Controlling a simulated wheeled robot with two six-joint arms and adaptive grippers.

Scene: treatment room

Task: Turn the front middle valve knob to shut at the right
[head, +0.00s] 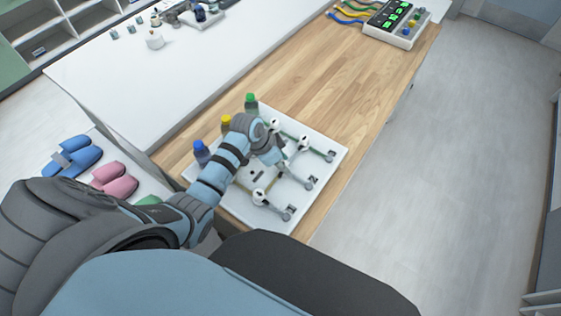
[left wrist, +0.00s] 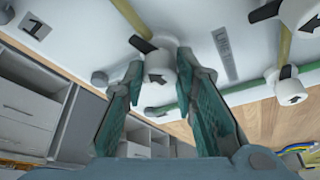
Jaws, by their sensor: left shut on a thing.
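The white valve board (head: 322,146) lies on the wooden table top, with several white knobs and thin coloured lines on it. My left gripper (head: 275,160) comes down over the middle of the board, and its arm and fingers hide part of it. In the left wrist view my left gripper (left wrist: 160,75) has its teal fingers closed on the sides of a white valve knob (left wrist: 158,66). That knob has a black arrow on its face and a black pointer at its upper left. It appears to be the front middle knob. My right gripper is not in view.
Neighbouring knobs (head: 258,196) and (head: 303,143) stand close to the gripper. Bottles with blue (head: 201,153), yellow (head: 226,124) and green (head: 251,103) caps line the board's back edge. A device with green displays (head: 397,22) stands far off. The wood between is clear.

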